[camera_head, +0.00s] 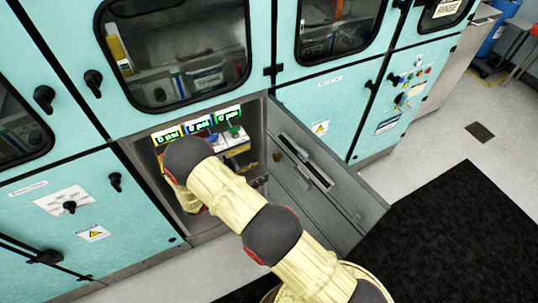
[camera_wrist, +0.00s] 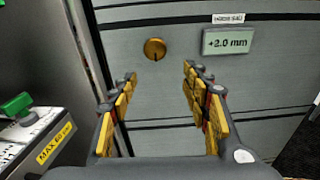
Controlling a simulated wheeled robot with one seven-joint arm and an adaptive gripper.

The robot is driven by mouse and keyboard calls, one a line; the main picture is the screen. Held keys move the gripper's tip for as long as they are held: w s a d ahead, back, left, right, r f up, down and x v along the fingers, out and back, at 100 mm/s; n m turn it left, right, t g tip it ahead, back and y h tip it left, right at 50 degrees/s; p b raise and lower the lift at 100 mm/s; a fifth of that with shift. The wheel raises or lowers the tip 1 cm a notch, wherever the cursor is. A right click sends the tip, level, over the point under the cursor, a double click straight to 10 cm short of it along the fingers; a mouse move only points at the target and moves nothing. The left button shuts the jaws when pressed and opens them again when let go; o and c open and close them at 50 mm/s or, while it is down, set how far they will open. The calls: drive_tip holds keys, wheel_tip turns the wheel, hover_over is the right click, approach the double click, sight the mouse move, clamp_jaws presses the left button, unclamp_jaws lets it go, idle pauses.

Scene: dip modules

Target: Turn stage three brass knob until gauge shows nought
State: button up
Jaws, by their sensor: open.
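A round brass knob (camera_wrist: 154,49) with a dark slot near its lower edge sits on a grey panel in the wrist view. To its right is a gauge (camera_wrist: 227,41) that reads +2.0 mm, with a small white label above it that is too small to read surely. My gripper (camera_wrist: 160,72) is open and empty, its yellow-padded fingers spread below the knob in the picture and not touching it. In the head view my arm reaches into the open cabinet bay and hides the gripper. The gauge cannot be made out there.
A white box (camera_wrist: 36,135) with a green handle (camera_wrist: 16,104) and a yellow "MAX 60 psi" label stands close on the left. In the head view several displays (camera_head: 198,125) read 0 psi inside the bay. The open grey door (camera_head: 340,190) stands to the right.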

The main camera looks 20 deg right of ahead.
sight(274, 159)
drive_tip(key=shift+n+t+h, duration=0.3)
drive_tip(key=shift+t, duration=0.1)
drive_tip(key=x, duration=0.2)
drive_tip(key=r+x, duration=0.1)
drive_tip(key=x, duration=0.2)
drive_tip(key=b+x, duration=0.1)
drive_tip(key=x, duration=0.2)
drive_tip(key=shift+w+a+r, duration=0.1)
drive_tip(key=shift+w+r, duration=0.1)
drive_tip(key=shift+r, duration=0.1)
drive_tip(key=shift+c, duration=0.6)
drive_tip(key=c, duration=1)
